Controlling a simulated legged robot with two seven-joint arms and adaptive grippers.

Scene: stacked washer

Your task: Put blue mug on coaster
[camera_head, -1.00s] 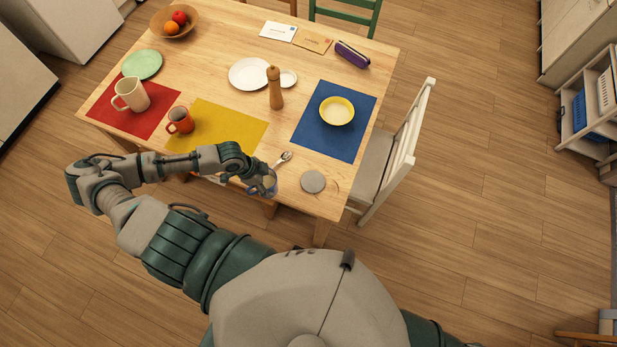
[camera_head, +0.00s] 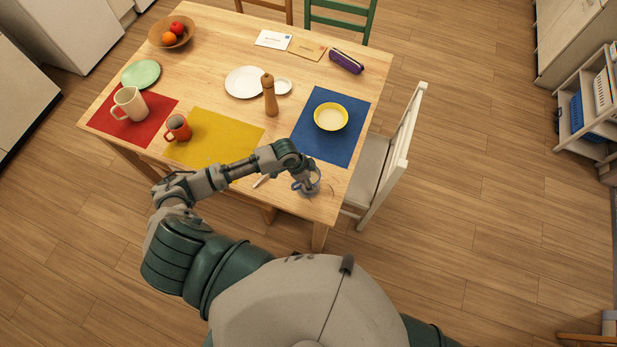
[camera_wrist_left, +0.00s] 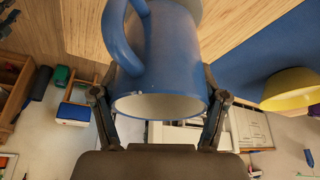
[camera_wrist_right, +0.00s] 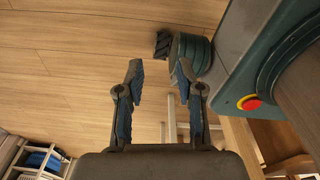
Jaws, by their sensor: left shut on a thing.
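The blue mug (camera_wrist_left: 165,60) fills the upper middle of the left wrist view, its rim towards me and its handle at the left. My left gripper (camera_head: 307,184) is shut on it, one finger on each side. In the head view the blue mug (camera_head: 314,186) is near the table's front right corner and looks upright. The grey coaster is hidden in the head view behind the mug and gripper; a pale edge (camera_wrist_left: 193,8) behind the mug may be it. I cannot tell whether they touch. My right gripper (camera_wrist_right: 159,80) is open and empty, away from the table top.
A yellow bowl (camera_head: 331,117) stands on the blue placemat (camera_head: 316,146) just behind. A spoon (camera_head: 261,181) lies partly hidden left of the mug. A pepper mill (camera_head: 269,96), orange mug (camera_head: 178,128) and pitcher (camera_head: 130,103) stand farther off. A white chair (camera_head: 398,150) is at the right.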

